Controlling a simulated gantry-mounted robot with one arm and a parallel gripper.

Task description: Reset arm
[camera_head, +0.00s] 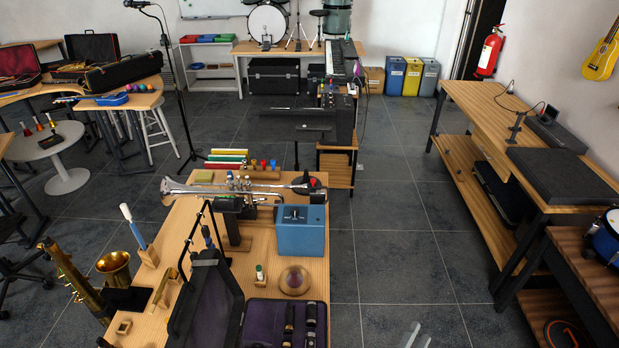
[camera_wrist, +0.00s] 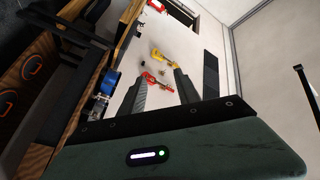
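My gripper (camera_wrist: 160,78) shows in the wrist view, with two dark fingers standing apart and nothing between them. It is open and empty. The wrist camera looks across the room at a pale wall with a red guitar (camera_wrist: 152,80) and a yellow guitar (camera_wrist: 158,55) beyond the fingers. The picture is tilted. In the head view, two small pale slivers (camera_head: 412,336) show at the bottom edge; I cannot tell whether they are my fingertips. The rest of my arm is not clearly seen there.
A long bench (camera_head: 460,100) stands right. Tiled floor (camera_head: 390,220) between them is clear.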

